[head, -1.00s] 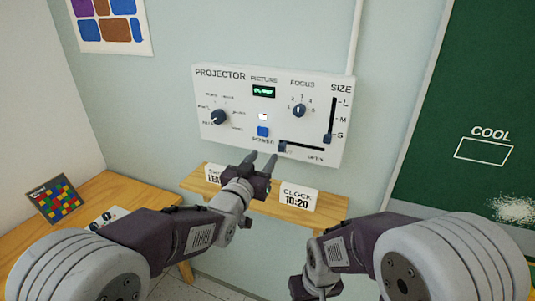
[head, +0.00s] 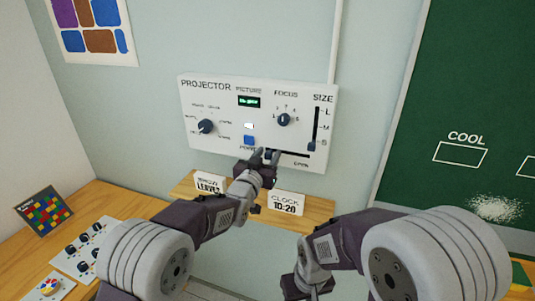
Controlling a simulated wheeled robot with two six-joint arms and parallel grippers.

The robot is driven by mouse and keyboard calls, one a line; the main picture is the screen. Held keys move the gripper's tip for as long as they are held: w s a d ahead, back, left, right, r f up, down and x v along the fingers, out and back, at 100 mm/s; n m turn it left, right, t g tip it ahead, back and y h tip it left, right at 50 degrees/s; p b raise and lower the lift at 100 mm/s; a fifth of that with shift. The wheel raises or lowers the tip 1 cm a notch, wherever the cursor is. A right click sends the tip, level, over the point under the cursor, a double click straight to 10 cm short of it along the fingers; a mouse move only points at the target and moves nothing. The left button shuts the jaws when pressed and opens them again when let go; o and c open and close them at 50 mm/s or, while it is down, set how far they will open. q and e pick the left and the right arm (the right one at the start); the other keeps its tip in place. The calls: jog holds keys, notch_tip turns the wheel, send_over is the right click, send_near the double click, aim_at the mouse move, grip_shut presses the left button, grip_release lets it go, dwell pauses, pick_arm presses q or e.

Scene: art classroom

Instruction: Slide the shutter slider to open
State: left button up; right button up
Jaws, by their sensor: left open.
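The projector panel (head: 228,150) hangs on the wall. The shutter slider (head: 268,155) is a dark knob near the left end of a horizontal slot (head: 295,154) at the panel's lower right, with OPEN lettered under the slot's right part. My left gripper (head: 265,153) is open with its fingertips at the knob, which shows between them; whether they touch it I cannot tell. The fingers hide the slot's left end and its label. My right gripper (head: 308,288) hangs low at the bottom, away from the panel; its jaws are unclear.
The panel also carries a blue button (head: 249,140), a picture dial (head: 205,126), a focus dial (head: 284,119) and a vertical size slider (head: 312,146). Below is a wooden shelf (head: 318,210) with a clock card (head: 287,203) and another card (head: 210,184). A green board (head: 450,90) is at right.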

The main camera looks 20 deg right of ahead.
pick_arm(q)
jog(key=shift+d, duration=0.1)
grip_shut()
dwell(1.2)
